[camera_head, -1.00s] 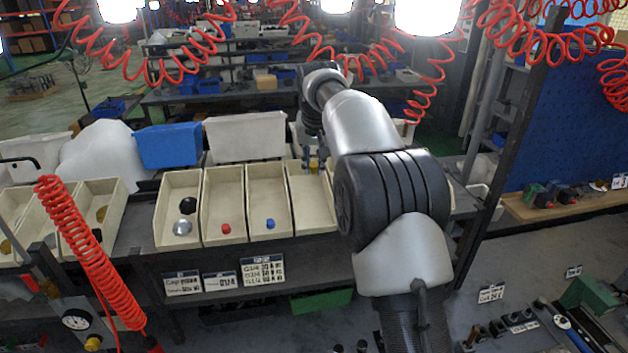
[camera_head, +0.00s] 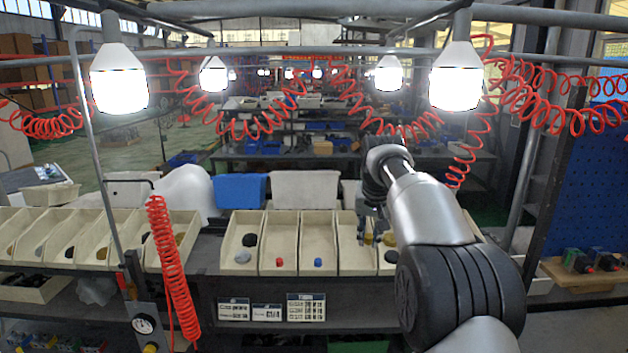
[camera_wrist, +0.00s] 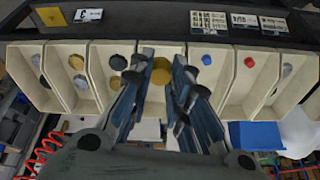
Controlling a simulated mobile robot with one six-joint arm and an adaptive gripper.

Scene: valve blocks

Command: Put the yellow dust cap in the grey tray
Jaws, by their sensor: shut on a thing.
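The yellow dust cap (camera_wrist: 160,72) shows in the wrist view as a round yellow disc between the fingertips of my gripper (camera_wrist: 164,78). My gripper is shut on it, with the fingers partly covering its sides. In the head view my gripper (camera_head: 372,238) points down over the row of cream bins, at the empty bin (camera_head: 353,262) right of the blue-cap bin. The cap is too small to make out clearly there. I cannot pick out a grey tray for certain in either view.
Neighbouring bins hold a blue cap (camera_head: 318,262), a red cap (camera_head: 279,262), and dark and silver pieces (camera_head: 243,256). A blue box (camera_head: 240,191) stands behind the row. A red coiled hose (camera_head: 172,265) hangs at the left.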

